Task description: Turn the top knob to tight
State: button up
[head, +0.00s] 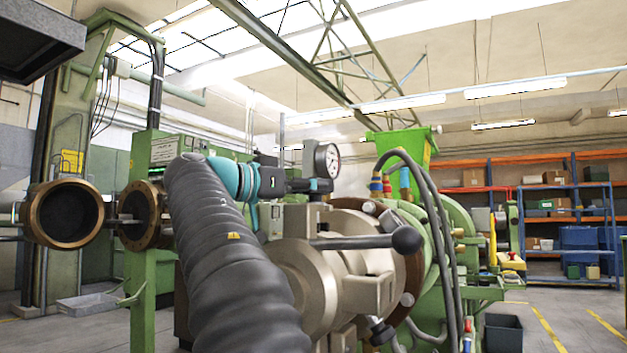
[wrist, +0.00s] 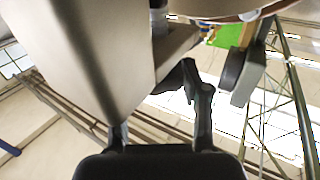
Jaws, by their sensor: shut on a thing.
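My arm reaches in from the bottom of the head view to the pale metal head of the extruder (head: 320,265). My gripper (head: 297,187) is at the top of that head, just below the round dial gauge (head: 328,160). In the wrist view my gripper (wrist: 165,88) has its right finger in sight, and a pale metal block (wrist: 100,50) covers much of the left one. It is shut on the top knob. The knob's outline and the contact are mostly hidden, and I cannot read its turn position.
A lever with a black ball end (head: 405,240) sticks out to the right below my gripper. Dark hoses (head: 435,220) arch beside a green hopper (head: 402,145). An open round flange (head: 65,213) stands at the left. Shelves (head: 560,205) are far right.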

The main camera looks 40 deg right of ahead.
jog(key=m+g+y, duration=0.1)
jog(key=m+g, duration=0.1)
jog(key=g, duration=0.1)
jog(key=shift+w+m+g+p, duration=0.1)
jog(key=shift+m+g+p, duration=0.2)
jog(key=shift+g+p, duration=0.1)
jog(key=shift+m+g+y, duration=1)
jog(key=shift+m+g, duration=0.4)
jog(key=shift+g, duration=0.6)
jog(key=o, duration=1.2)
jog(key=shift+c, duration=0.2)
jog(key=shift+n+t+h, duration=0.5)
jog(key=shift+n+t, duration=0.2)
jog(key=shift+t, duration=0.3)
